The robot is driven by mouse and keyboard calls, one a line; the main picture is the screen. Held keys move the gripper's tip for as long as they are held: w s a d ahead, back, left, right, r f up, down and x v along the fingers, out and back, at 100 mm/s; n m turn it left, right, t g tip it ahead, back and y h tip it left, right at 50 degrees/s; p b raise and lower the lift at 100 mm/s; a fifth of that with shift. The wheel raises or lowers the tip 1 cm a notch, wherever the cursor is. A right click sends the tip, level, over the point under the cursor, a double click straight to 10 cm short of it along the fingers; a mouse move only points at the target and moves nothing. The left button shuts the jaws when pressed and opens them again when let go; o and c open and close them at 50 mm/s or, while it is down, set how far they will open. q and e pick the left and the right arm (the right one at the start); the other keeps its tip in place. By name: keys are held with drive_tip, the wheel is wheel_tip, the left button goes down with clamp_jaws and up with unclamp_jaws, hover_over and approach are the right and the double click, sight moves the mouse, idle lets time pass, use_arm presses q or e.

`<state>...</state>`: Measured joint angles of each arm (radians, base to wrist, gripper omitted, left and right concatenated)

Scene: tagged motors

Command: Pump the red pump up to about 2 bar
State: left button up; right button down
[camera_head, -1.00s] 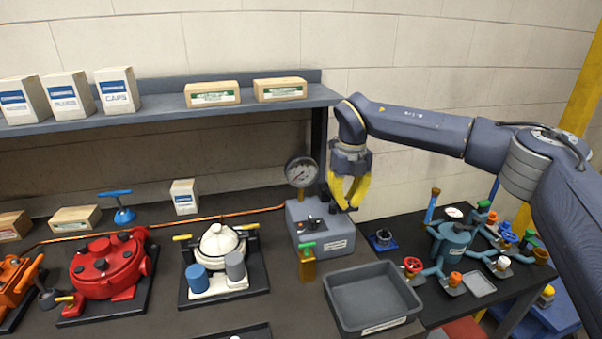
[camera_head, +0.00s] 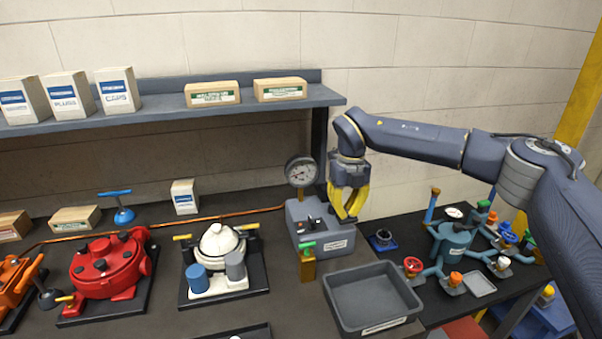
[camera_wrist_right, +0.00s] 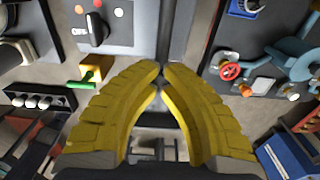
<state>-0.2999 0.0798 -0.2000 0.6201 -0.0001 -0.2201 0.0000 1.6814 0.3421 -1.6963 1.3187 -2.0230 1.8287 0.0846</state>
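The red pump (camera_head: 103,268) sits on a black base plate at the left of the bench, with a black cap on top. A round dial gauge (camera_head: 301,171) stands behind a grey control box (camera_head: 296,217); its reading is too small to tell. The box has a switch and, in front, a brass valve with a green handle (camera_head: 306,245), also at the left in the right wrist view (camera_wrist_right: 80,85). My right gripper (camera_head: 345,221) is beside the box's right end, its yellow fingertips almost meeting and empty (camera_wrist_right: 161,69). My left gripper is out of view.
A white pump (camera_head: 217,245) and part of an orange one (camera_head: 17,283) flank the red pump. An empty grey tray (camera_head: 372,298) lies in front of my right gripper. A teal manifold (camera_head: 455,240) stands on the right table. A shelf (camera_head: 160,107) with boxes runs above.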

idle(0.3)
drive_tip(key=shift+r, duration=3.3)
drive_tip(key=shift+f, duration=0.15)
drive_tip(key=shift+f, duration=3.15)
